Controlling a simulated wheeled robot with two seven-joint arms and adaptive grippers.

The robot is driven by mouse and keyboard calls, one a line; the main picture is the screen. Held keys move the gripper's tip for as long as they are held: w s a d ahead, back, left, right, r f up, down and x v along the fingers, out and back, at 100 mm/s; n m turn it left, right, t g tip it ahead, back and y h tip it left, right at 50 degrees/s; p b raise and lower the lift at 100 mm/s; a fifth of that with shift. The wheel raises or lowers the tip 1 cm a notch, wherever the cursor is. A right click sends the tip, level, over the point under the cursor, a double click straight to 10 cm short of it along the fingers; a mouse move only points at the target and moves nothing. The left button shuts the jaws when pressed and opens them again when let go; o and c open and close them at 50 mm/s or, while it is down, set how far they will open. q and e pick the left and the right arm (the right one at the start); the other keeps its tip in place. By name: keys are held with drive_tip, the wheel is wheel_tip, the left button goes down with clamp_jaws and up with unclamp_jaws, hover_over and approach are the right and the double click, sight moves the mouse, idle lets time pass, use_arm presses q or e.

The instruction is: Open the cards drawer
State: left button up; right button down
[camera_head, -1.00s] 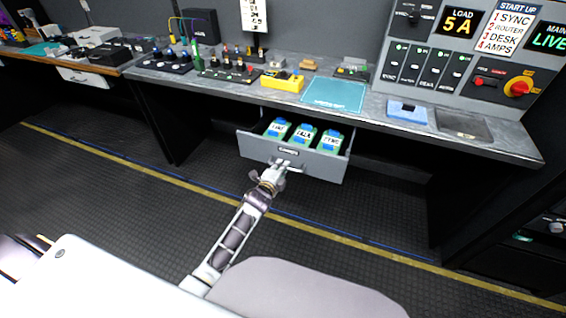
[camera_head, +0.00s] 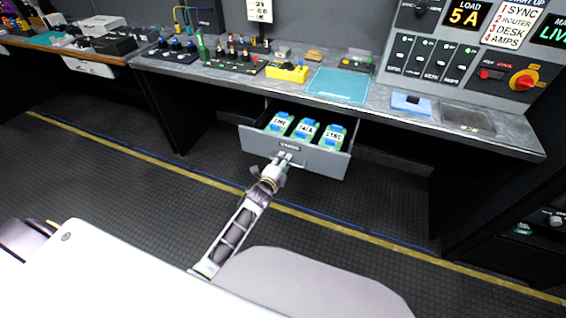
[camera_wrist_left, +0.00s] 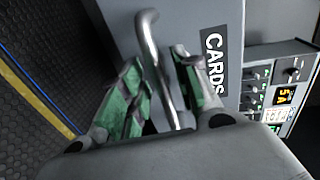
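The grey cards drawer (camera_head: 318,161) is pulled out below the desk, with its inside showing. Three cards marked LINE (camera_head: 279,122), TALK (camera_head: 305,128) and SYNC (camera_head: 334,135) stand in it. My left gripper (camera_head: 285,159) is at the handle on the drawer's front. The CARDS label (camera_wrist_left: 214,62) shows beside the handle. My right gripper is not in view.
The desk top (camera_head: 395,118) holds a teal mat (camera_head: 338,86), a yellow device (camera_head: 287,72) and a blue pad (camera_head: 411,104). A control panel (camera_head: 450,55) stands at the back right. The floor (camera_head: 330,245) in front of the drawer is clear.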

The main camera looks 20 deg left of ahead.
use_arm(q)
drive_tip(key=v, duration=1.2)
idle(0.9)
drive_tip(key=shift+f, duration=0.1)
idle(0.5)
